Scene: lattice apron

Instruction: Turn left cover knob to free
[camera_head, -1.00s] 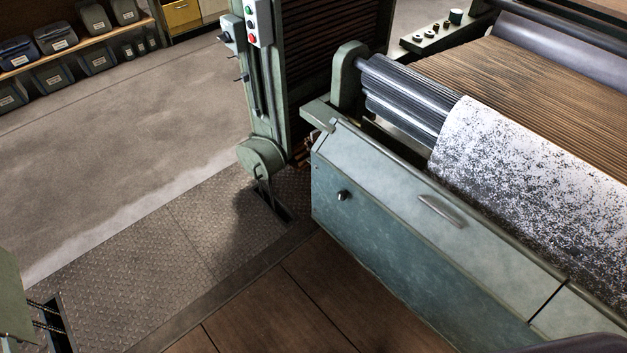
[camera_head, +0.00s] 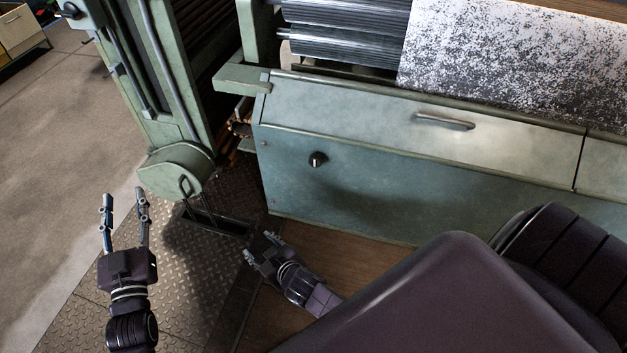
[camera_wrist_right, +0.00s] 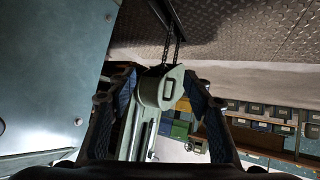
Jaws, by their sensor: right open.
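The left cover knob (camera_head: 317,159) is a small dark round knob with a light mark, on the green front panel of the machine's cover (camera_head: 380,190). My left gripper (camera_head: 125,208) is open and empty, pointing up the picture over the floor plate, well left of the knob. My right gripper (camera_head: 258,246) is below and left of the knob, apart from it. In the right wrist view its fingers (camera_wrist_right: 152,95) are spread with nothing between them. A dark round shape at that view's left edge may be the knob; I cannot tell.
The cover has a metal bar handle (camera_head: 445,121) right of the knob. A green machine column (camera_head: 150,80) with a rounded housing (camera_head: 176,170) stands at left. A slot (camera_head: 218,222) with chains opens in the tread plate. Shelved bins (camera_wrist_right: 260,115) show in the wrist view.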

